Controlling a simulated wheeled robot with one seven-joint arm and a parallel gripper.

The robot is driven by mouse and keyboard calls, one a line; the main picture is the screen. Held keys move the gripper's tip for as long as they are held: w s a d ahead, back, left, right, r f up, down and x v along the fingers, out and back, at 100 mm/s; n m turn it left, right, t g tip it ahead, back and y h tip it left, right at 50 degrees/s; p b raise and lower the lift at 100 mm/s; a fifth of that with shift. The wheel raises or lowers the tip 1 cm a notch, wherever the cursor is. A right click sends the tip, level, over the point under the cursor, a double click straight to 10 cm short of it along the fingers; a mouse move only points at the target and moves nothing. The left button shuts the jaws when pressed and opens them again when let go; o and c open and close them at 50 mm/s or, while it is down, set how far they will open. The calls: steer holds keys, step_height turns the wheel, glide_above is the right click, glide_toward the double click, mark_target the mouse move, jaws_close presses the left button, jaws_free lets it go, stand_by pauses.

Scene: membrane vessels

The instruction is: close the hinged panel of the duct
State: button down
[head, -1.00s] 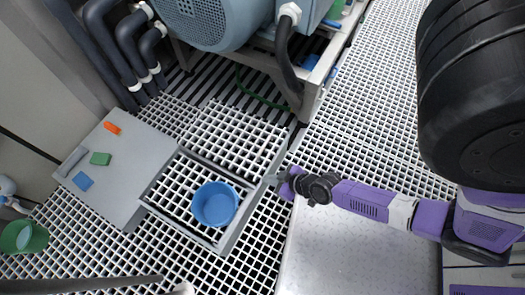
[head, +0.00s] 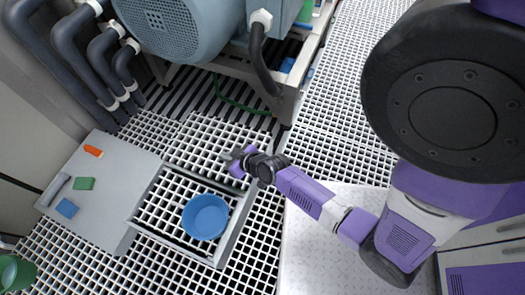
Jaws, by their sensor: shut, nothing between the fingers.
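The duct shows as a grey rectangular frame (head: 246,212) set in the floor, with its opening partly uncovered. A white square-grid panel (head: 200,143) is at the frame's far end and seems raised above the floor grating; its exact tilt and hinge are hard to tell. A flat grey plate (head: 115,177) lies at the frame's left side. A blue bucket (head: 205,217) stands in the opening. My gripper (head: 230,157) is shut and empty, over the right near part of the grid panel; I cannot tell whether it touches.
Orange (head: 93,151), green (head: 84,184) and blue (head: 67,208) small blocks and a grey bar (head: 52,190) lie on the plate. A blue-grey motor (head: 175,25) and dark pipes (head: 75,50) stand behind. A green bucket (head: 15,272) is at lower left. Floor grating at right is clear.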

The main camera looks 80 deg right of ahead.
steer(key=w+d+r+g, duration=0.2)
steer(key=w+d, duration=0.1)
steer(key=d, duration=0.5)
steer(key=r+n+g+y+b, duration=0.1)
steer(key=n+g+y, duration=0.2)
steer(key=g+y, duration=0.35)
glide_above(262, 151)
steer(key=a, duration=0.1)
steer(key=g+h, duration=0.2)
steer(key=shift+y, duration=0.25)
steer(key=f+b, duration=0.3)
steer(key=f, duration=0.3)
steer(key=f+b, duration=0.3)
steer(key=f, duration=0.4)
steer(key=shift+s+a, duration=0.15)
steer(key=shift+a, duration=0.05)
steer(key=shift+f+b, duration=0.2)
steer(key=shift+b, duration=0.1)
steer(key=shift+f, duration=0.1)
